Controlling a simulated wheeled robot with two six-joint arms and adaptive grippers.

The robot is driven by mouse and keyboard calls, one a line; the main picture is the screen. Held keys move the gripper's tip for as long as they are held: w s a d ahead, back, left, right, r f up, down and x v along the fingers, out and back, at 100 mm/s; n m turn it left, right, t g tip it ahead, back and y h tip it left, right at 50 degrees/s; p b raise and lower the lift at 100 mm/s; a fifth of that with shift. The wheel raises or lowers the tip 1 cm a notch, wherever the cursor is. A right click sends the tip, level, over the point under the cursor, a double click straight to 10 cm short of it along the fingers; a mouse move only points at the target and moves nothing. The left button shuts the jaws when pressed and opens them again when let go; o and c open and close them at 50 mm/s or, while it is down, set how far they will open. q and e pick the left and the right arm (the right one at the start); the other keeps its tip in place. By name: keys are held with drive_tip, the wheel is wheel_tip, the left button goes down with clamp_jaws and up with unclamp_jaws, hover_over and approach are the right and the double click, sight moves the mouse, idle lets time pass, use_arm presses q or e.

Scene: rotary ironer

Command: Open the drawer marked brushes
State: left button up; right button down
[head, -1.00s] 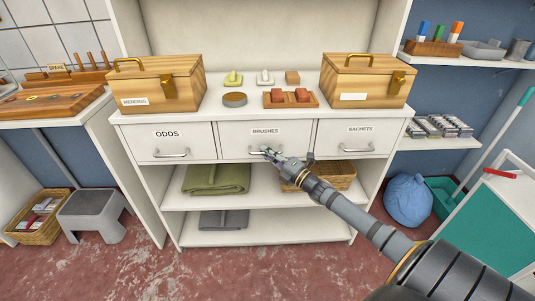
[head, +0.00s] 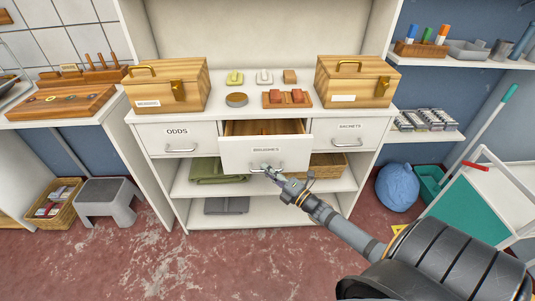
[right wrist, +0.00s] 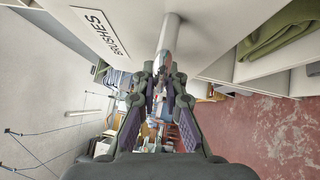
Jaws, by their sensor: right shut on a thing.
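The drawer marked brushes (head: 265,151) is the middle one of three in the white cabinet. It stands partly pulled out, and its wooden inside shows with a small reddish thing in it. Its label (right wrist: 95,30) reads large in the right wrist view. My right gripper (head: 268,170) is shut on the drawer's bar handle (head: 283,166); in the right wrist view the handle (right wrist: 170,32) runs down between the fingers (right wrist: 161,88). My left gripper is in none of the views.
The odds drawer (head: 177,139) and the sachets drawer (head: 351,133) are closed on either side. Two wooden boxes (head: 166,84) (head: 356,82) stand on the cabinet top. A green folded cloth (head: 218,170) lies on the shelf below. The red floor in front is clear.

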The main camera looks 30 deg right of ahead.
use_arm(q)
wheel_tip(320, 180, up, 7)
drive_tip(key=p, duration=0.5)
drive_tip(key=shift+w, duration=0.15)
use_arm(e)
drive_tip(key=s+a, duration=0.5)
drive_tip(key=s, duration=0.3)
drive_tip(key=shift+s, duration=0.25)
drive_tip(key=c, duration=1.4)
unclamp_jaws()
drive_tip(key=v, duration=1.2)
